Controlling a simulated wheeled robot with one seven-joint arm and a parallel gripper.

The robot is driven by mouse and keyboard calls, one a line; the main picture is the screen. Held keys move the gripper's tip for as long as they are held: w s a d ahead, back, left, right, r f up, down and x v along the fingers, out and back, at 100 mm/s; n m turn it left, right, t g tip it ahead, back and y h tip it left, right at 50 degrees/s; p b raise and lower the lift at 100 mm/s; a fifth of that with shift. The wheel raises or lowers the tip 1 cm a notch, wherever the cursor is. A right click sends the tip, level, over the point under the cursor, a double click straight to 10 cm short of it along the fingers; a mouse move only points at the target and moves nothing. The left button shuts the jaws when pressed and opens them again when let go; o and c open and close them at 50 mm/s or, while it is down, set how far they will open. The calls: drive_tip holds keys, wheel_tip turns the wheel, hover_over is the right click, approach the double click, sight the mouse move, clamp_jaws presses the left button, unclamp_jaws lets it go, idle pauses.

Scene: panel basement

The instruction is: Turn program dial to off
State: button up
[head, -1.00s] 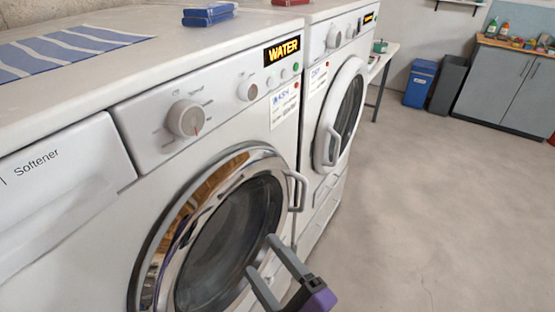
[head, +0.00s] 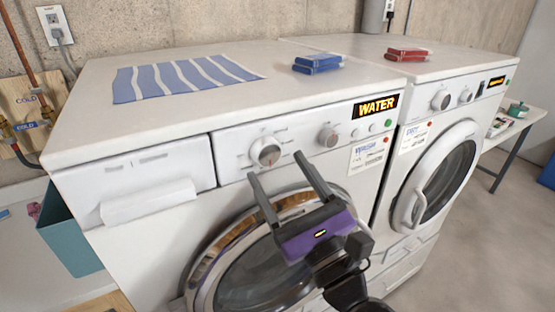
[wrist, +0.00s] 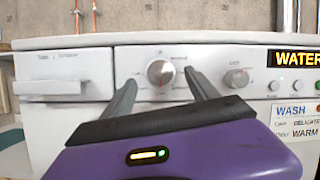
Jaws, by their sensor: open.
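The washer's program dial (head: 265,151) is the larger round white knob on the front panel, right of the drawer. It also shows in the wrist view (wrist: 160,72), between my fingertips in the picture. Printed marks surround it, too small to read. My gripper (head: 275,166) is open and empty, its two grey fingers pointing up toward the panel. The fingertips appear just below and either side of the dial, and seem apart from it. A smaller knob (head: 328,136) sits to the right; in the wrist view (wrist: 237,78) it is right of the right finger.
The round washer door (head: 275,283) is shut behind my gripper. The detergent drawer (head: 135,182) is left of the dial. A dryer (head: 440,190) stands at the right. A striped cloth (head: 185,78) and a blue box (head: 318,63) lie on the washer top.

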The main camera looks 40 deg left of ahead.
sight(267, 152)
drive_tip(key=shift+x, duration=1.3)
drive_tip(key=shift+f, duration=0.1)
drive_tip(key=c, duration=1.3)
drive_tip(key=shift+c, duration=0.2)
drive_tip(key=shift+f+n, duration=0.1)
drive_tip(key=shift+n, duration=0.2)
